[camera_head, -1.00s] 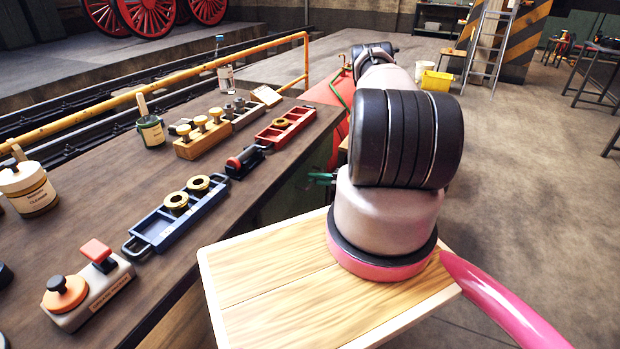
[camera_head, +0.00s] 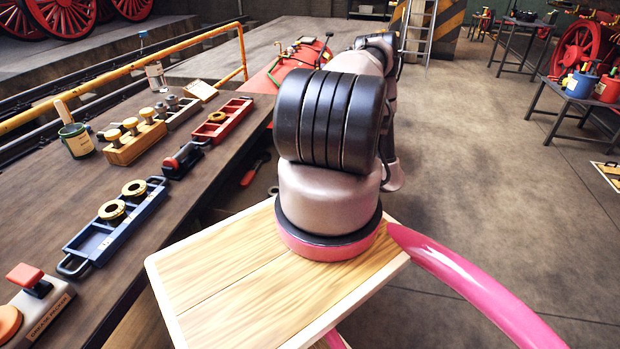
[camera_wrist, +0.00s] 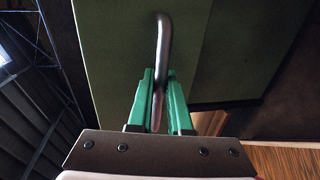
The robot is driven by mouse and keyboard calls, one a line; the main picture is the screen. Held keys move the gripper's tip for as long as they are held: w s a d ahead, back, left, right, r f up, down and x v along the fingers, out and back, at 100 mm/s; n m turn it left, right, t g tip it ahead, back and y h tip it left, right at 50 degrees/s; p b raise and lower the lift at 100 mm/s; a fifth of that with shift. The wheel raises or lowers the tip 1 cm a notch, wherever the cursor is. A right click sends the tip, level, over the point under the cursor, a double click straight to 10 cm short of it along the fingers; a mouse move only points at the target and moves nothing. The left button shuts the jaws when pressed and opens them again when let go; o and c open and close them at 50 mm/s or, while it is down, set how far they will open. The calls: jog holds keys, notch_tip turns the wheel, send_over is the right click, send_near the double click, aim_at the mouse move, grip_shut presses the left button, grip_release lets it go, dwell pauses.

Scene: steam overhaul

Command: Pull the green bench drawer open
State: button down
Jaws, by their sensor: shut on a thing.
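In the wrist view, the green drawer front (camera_wrist: 112,60) fills the upper middle, with a dark metal bar handle (camera_wrist: 163,42) standing out from it. My gripper (camera_wrist: 161,88) has its green fingers shut on this handle, one on each side. In the head view, my arm hides the gripper and the handle. A red-handled tool (camera_head: 250,174) and a small ring-shaped item (camera_head: 272,190) lie in a dark space beside the bench edge, below the top. I cannot tell for certain whether that space is the drawer's inside.
The bench top (camera_head: 75,185) at left holds a blue tray (camera_head: 100,238), a red tray (camera_head: 232,112), a wooden block with brass knobs (camera_head: 135,145) and a jar (camera_head: 77,140). The floor (camera_head: 460,150) to the right is open; a dark table (camera_head: 590,105) stands beyond.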

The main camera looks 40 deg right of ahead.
jog(key=shift+v, duration=0.85)
jog(key=shift+f, duration=0.2)
jog(key=c, duration=0.8)
grip_release()
jog(key=shift+c, duration=0.2)
jog(key=v, duration=1.1)
